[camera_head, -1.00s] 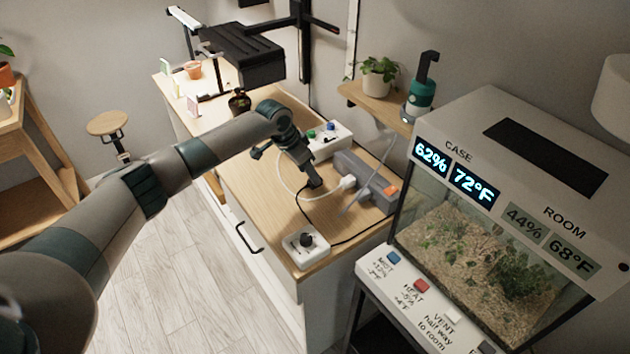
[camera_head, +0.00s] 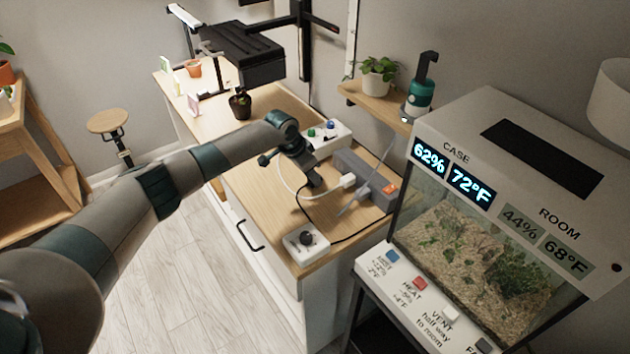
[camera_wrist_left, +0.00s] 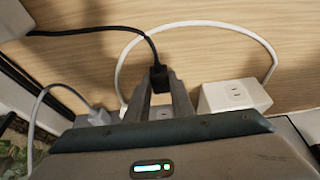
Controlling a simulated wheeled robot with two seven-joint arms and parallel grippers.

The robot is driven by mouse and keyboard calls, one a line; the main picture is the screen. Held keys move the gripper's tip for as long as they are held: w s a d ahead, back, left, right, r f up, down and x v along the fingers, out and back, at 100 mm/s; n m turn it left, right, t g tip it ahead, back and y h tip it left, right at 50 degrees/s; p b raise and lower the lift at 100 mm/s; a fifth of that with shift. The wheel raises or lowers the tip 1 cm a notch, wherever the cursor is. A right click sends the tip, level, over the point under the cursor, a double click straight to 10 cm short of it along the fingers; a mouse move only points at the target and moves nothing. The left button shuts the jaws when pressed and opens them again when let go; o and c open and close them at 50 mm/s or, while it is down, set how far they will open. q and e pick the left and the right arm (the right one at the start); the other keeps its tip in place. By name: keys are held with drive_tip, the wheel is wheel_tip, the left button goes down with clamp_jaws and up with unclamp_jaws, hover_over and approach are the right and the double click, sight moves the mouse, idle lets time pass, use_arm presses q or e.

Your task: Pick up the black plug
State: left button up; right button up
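The black plug (camera_wrist_left: 158,77) sits between the two fingertips of my left gripper (camera_wrist_left: 160,82) in the left wrist view, filling the gap between them. Its black cord runs up and left there. In the head view my left gripper (camera_head: 314,184) is low over the wooden counter, left of the grey power strip (camera_head: 366,181), and largely hides the plug. I cannot tell whether the plug touches anything below. My right gripper is not in view.
A white box with coloured knobs (camera_head: 327,140) stands behind. A glass plant case (camera_head: 480,250) stands to the right. The counter's front (camera_head: 262,218) is clear.

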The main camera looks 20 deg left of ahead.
use_arm(q)
drive_tip(key=shift+r, duration=0.15)
clamp_jaws()
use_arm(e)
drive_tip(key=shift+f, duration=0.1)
